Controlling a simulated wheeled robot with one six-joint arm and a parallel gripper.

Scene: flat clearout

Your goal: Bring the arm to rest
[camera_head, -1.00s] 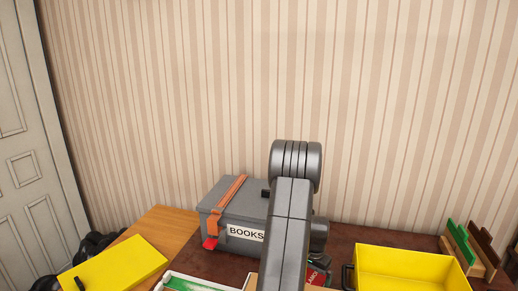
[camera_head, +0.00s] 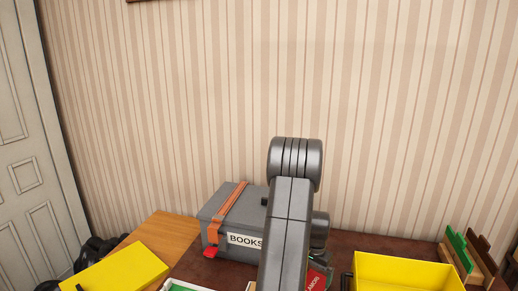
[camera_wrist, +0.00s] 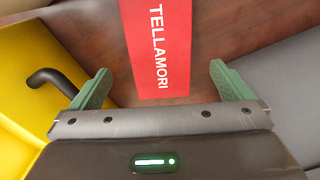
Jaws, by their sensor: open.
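My arm (camera_head: 288,230) rises in the middle of the head view, bent at a joint near the top. My gripper (camera_wrist: 160,85) shows in the wrist view with its two green fingers spread wide and nothing between them. Beyond the fingers a red item marked TELLAMORI (camera_wrist: 160,50) lies on the dark brown tabletop (camera_wrist: 225,30). Part of this red item also shows beside my arm in the head view (camera_head: 318,279). The fingertips are hidden behind my arm in the head view.
A grey box labelled BOOKS (camera_head: 222,225) with an orange strap stands left of my arm. A yellow bin (camera_head: 405,275) with a dark handle (camera_wrist: 50,78) is at right, near wooden racks (camera_head: 470,258). A yellow board (camera_head: 125,268) lies at left. A striped wall stands behind.

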